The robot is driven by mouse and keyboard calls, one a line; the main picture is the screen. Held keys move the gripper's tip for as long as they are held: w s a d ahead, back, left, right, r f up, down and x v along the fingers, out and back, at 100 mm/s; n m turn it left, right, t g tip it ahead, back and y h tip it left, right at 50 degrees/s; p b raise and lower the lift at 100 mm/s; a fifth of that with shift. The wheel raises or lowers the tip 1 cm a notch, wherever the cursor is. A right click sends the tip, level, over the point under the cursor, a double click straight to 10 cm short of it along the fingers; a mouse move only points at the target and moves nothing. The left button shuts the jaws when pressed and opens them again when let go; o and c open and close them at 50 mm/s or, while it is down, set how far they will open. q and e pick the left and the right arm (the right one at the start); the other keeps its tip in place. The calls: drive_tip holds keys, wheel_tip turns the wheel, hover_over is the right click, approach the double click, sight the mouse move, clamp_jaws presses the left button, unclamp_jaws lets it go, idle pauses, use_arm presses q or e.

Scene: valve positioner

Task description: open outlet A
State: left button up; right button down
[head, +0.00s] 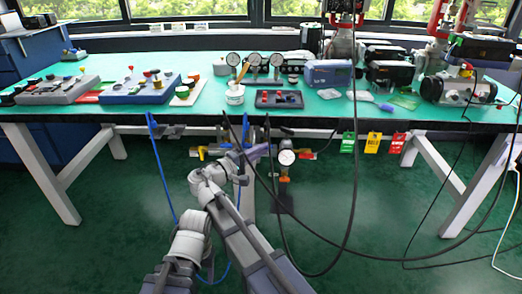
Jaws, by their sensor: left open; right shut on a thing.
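A valve assembly hangs under the front edge of the green-topped table. A yellow handle (202,152) is at its left, a round white gauge (286,157) near its middle and a red end (306,155) at its right. My two arms rise from the bottom and come close together in front of it. My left gripper (232,160) is small and partly lost among the arm links; it is open. My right gripper (258,152) is at the assembly, left of the gauge, shut on a part of it. The arms hide which part. I cannot read an outlet A label.
The table (330,113) carries instruments, a white cup (235,94) and several gauges. Green (348,142), yellow (373,142) and red (397,142) tags hang from its edge. Black cables (353,200) and a blue hose (163,175) hang near my arms. The floor at right is mostly clear.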

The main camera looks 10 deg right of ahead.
drive_tip(key=shift+s+d+r+m+y+p, duration=0.1)
drive_tip(key=shift+d+r+m+y+p, duration=0.2)
drive_tip(key=shift+m+y+p, duration=1.75)
drive_tip(key=shift+s+d+r+m+y+p, duration=0.2)
drive_tip(key=shift+m+y+p, duration=0.75)
drive_tip(key=shift+y+p, duration=2.05)
drive_tip(key=shift+d+r+m+y+p, duration=0.35)
drive_tip(key=shift+m+y+p, duration=1.2)
drive_tip(key=shift+p, duration=1.95)
drive_tip(key=c, duration=1.2)
unclamp_jaws()
